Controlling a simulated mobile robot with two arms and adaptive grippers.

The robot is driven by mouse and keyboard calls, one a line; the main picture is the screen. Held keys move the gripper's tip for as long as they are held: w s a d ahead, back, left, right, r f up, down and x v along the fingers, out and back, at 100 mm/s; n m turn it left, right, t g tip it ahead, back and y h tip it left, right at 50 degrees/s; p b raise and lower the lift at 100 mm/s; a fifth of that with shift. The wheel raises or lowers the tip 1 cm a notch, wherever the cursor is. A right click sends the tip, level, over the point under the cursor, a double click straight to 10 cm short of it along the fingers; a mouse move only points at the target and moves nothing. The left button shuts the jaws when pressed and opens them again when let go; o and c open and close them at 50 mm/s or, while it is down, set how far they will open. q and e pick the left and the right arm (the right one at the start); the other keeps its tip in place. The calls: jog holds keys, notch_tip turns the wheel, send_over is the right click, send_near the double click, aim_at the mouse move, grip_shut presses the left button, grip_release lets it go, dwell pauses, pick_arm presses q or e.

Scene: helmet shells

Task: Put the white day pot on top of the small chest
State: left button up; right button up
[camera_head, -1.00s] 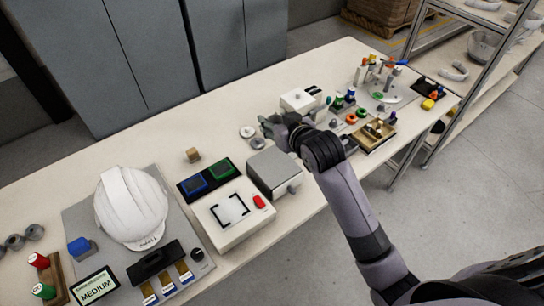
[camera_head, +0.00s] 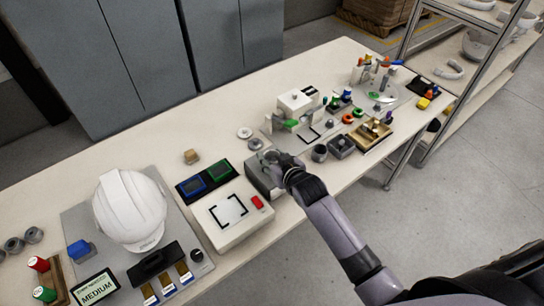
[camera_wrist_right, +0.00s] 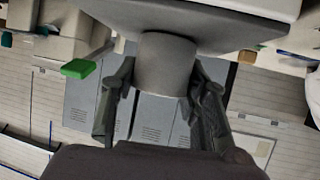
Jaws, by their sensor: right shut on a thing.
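My right gripper (camera_head: 270,157) is over the top of the small grey chest (camera_head: 261,182), which stands at the middle of the table. In the right wrist view the gripper (camera_wrist_right: 160,90) is shut on a plain short cylinder, which I take for the day pot (camera_wrist_right: 165,65). It looks grey in the shade. The view is upside down, and the pot's base meets or nearly meets the chest's grey top (camera_wrist_right: 205,18); I cannot tell if it rests there. In the head view the gripper largely hides the pot. My left gripper is not in view.
A white box with a red button (camera_head: 232,212) and a blue-green tray pair (camera_head: 206,180) stand left of the chest. Two pale discs (camera_head: 245,132) lie behind it. Dark pots (camera_head: 319,153) and a wooden tray (camera_head: 371,136) stand right. A white helmet (camera_head: 130,208) lies left.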

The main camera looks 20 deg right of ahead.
jog(key=shift+f, duration=0.1)
jog(key=o, duration=1)
jog(key=shift+c, duration=0.2)
jog(key=shift+s+r, duration=0.15)
jog(key=shift+r, duration=0.05)
jog(key=b+v, duration=0.1)
jog(key=v, duration=1)
jog(key=shift+s+r, duration=0.15)
jog(key=shift+s, duration=0.2)
jog(key=shift+d, duration=0.1)
